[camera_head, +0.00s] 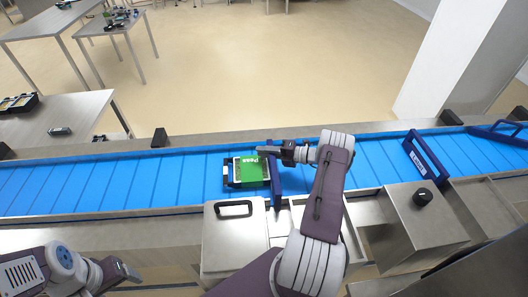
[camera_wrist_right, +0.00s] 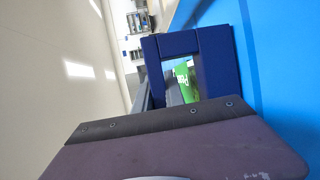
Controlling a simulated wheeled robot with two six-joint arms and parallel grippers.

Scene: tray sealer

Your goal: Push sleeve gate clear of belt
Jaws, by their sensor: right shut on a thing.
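A dark blue gate (camera_head: 275,184) stands across the blue belt, beside a green-and-white pack (camera_head: 250,170). In the right wrist view the gate is a blue frame (camera_wrist_right: 222,60), with the green pack (camera_wrist_right: 184,82) seen through its opening. My right gripper (camera_head: 272,150) reaches over the belt from the right and is shut on the gate near its far end; the grip itself is partly hidden. My left gripper (camera_head: 126,271) is at the lower left, away from the belt, and its jaw gap is unclear.
A second blue gate with a white label (camera_head: 427,160) stands farther right on the belt (camera_head: 120,180), and another blue frame (camera_head: 500,132) at the far right. A steel box with a black handle (camera_head: 233,208) and one with a black knob (camera_head: 422,197) stand in front.

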